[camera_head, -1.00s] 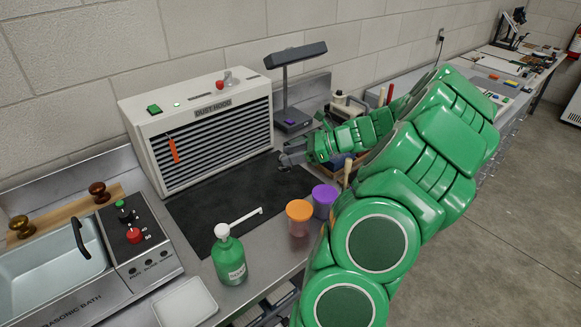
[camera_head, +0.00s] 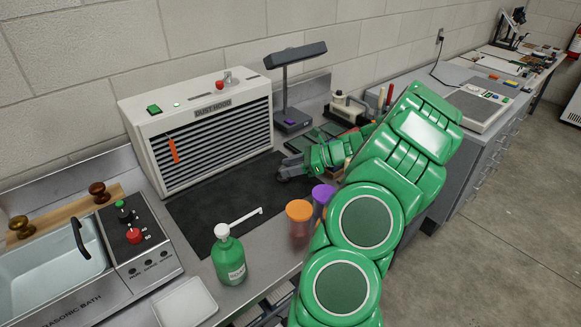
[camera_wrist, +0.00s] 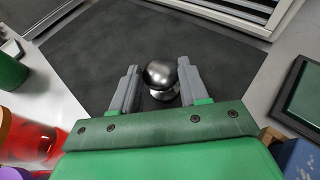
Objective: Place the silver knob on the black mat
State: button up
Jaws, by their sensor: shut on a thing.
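The silver knob (camera_wrist: 160,75) is between my gripper's two grey fingers in the wrist view, a round shiny ball on a narrower base. My gripper (camera_wrist: 152,88) is shut on it. In the head view my gripper (camera_head: 284,172) is over the right part of the black mat (camera_head: 215,215), and the knob cannot be made out there. The mat also shows behind the knob in the wrist view (camera_wrist: 110,45). Whether the knob touches the mat or hangs just above it I cannot tell.
The dust hood (camera_head: 205,130) stands behind the mat. A green bottle (camera_head: 229,258) is at its front. The orange-lidded jar (camera_head: 299,213) and purple-lidded jar (camera_head: 322,194) stand right of the mat, near my arm. A lamp (camera_head: 290,118) stands at the back.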

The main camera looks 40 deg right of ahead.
jog(key=shift+f, duration=0.1)
jog(key=o, duration=1.2)
jog(key=v, duration=1.2)
